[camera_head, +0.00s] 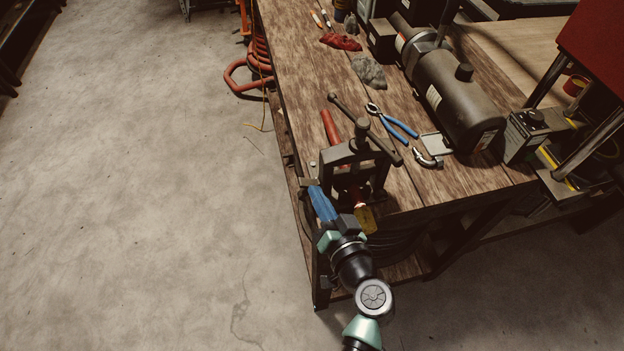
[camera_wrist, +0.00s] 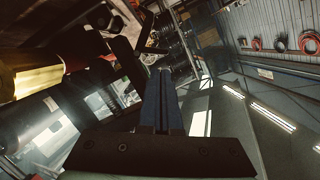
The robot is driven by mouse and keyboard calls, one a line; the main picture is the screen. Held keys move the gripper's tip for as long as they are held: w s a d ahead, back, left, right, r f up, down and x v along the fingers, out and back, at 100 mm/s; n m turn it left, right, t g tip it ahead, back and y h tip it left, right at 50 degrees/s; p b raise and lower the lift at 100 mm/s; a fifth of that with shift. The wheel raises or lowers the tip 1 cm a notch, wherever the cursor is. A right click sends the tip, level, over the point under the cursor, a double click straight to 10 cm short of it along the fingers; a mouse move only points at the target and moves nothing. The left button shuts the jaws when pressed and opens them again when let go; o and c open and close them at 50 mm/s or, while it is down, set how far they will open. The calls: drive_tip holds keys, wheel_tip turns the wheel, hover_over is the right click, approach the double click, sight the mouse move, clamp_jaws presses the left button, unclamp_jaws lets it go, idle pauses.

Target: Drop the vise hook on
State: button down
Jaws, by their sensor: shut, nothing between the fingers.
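The dark vise (camera_head: 352,165) stands at the front left corner of the wooden bench, with its long handle bar on top. A small dark part (camera_head: 308,182) juts from the vise's left side at the bench edge; I cannot tell whether it is the hook. My gripper (camera_head: 315,190) is beside the vise's left side, with its blue fingers close to that small part. In the wrist view the blue fingers (camera_wrist: 161,75) are together with nothing between them. A dark shape close to their left is too dim to identify.
A red-handled tool (camera_head: 330,127) lies behind the vise. Blue-handled pliers (camera_head: 397,124), a grey rag (camera_head: 368,71) and a red rag (camera_head: 341,42) lie on the bench (camera_head: 300,50). A dark motor (camera_head: 455,95) stands to the right. The floor at left is clear.

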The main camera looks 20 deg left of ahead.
sight(305, 185)
drive_tip(key=shift+x, duration=1.8)
